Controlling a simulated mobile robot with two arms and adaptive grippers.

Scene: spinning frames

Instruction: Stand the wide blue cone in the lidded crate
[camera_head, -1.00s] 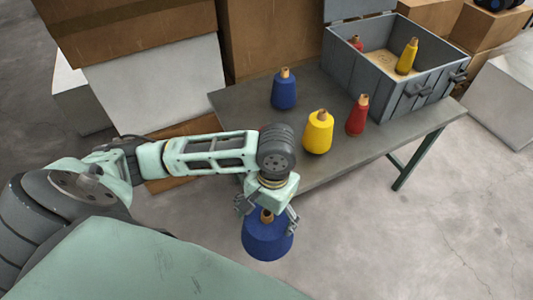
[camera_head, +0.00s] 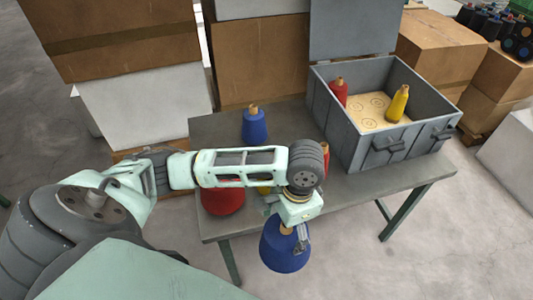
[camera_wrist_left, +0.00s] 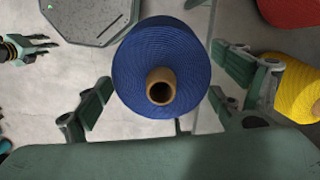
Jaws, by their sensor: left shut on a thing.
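My left gripper (camera_head: 287,231) is shut on the wide blue cone (camera_head: 284,254) near its top. It holds the cone upright in front of the table's near edge, clear of the tabletop. In the left wrist view the blue cone (camera_wrist_left: 165,55) sits between the fingers, its tan tip toward the camera. The grey crate (camera_head: 345,133) stands on the right of the table with its lid (camera_head: 350,30) raised at the back. Inside, a red cone (camera_head: 339,88) and a yellow cone (camera_head: 397,104) stand on a tan board with ring marks. My right gripper (camera_wrist_left: 22,50) shows small at the left wrist view's edge.
On the grey table (camera_head: 400,180) stand a narrower blue cone (camera_head: 254,127), a wide red cone (camera_head: 222,201), a mostly hidden yellow cone (camera_head: 264,190) and a red cone (camera_head: 325,158) behind my left wrist. Cardboard boxes (camera_head: 258,62) are stacked behind. The crate's front middle is bare.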

